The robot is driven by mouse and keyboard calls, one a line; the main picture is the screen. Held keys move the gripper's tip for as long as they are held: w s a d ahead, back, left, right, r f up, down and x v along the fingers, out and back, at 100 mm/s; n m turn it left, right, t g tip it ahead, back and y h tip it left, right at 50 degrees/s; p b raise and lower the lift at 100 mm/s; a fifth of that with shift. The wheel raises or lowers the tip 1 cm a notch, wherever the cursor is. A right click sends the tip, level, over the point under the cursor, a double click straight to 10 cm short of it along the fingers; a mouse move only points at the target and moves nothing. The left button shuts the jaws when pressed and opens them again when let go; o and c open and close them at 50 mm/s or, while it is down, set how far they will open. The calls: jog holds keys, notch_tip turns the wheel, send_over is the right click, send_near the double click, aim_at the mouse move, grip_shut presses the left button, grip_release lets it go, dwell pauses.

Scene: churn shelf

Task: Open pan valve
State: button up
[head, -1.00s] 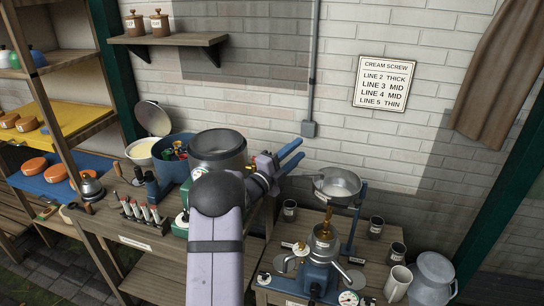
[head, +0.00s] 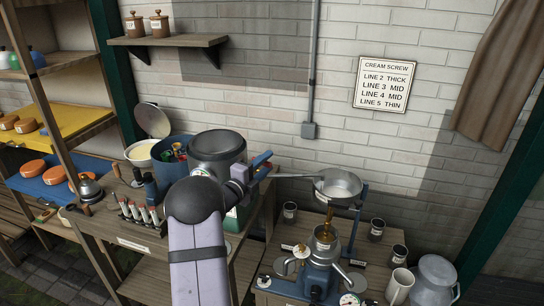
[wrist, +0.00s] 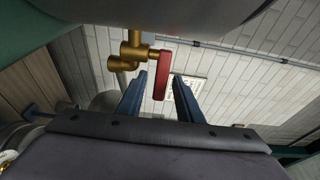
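In the wrist view a brass valve (wrist: 130,52) sits under a grey rounded metal surface, with a red lever (wrist: 162,76) pointing down in the picture. My gripper (wrist: 161,77) is open, its two blue fingers apart; the lever shows in the gap between their tips. I cannot tell whether it touches either finger. In the head view the metal pan (head: 338,184) stands on a blue stand to the right of my gripper (head: 265,165). A brass-coloured piece (head: 328,214) shows below the pan, above the blue-based separator (head: 318,275).
A large grey vessel (head: 217,147) stands close to my gripper on its left. The pan's long handle (head: 297,176) reaches towards my gripper.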

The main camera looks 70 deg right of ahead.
jog(key=shift+p+x, duration=0.65)
jog(key=shift+x, duration=1.3)
jog(key=shift+c, duration=0.4)
grip_shut()
